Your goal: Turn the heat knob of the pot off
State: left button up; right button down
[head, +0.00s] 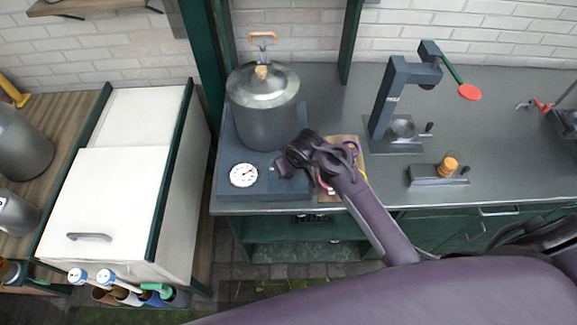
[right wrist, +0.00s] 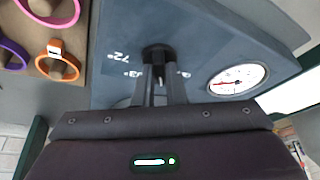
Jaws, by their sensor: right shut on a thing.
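A grey metal pot (head: 268,120) with a domed lid stands on a blue-grey heating base (head: 230,150) on the counter. The base's front panel carries a round white dial gauge (head: 244,175), which also shows in the right wrist view (right wrist: 238,80). My right gripper (head: 279,168) is at the panel, right of the gauge in the head view. In the right wrist view its two fingers (right wrist: 159,78) are shut on the dark heat knob (right wrist: 157,52). A "72°" mark and small white symbols surround the knob. The fingers partly hide the knob, so its setting is unclear. My left gripper is out of view.
A wooden board (right wrist: 84,22) with coloured rings lies right beside the base. A dark press stand (head: 390,105) and a small block with an orange-topped tool (head: 448,165) stand farther right. A white chest (head: 105,200) is left of the counter, across a gap.

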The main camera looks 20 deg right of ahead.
jog(key=n+y, duration=0.1)
jog(key=n, duration=0.2)
jog(key=shift+w+d+n, duration=0.1)
jog(key=shift+n, duration=0.3)
jog(key=shift+d+n+g+y, duration=0.1)
jog(key=shift+n+g+y, duration=0.65)
jog(key=shift+n, duration=1.15)
jog(key=c, duration=1.5)
grip_release()
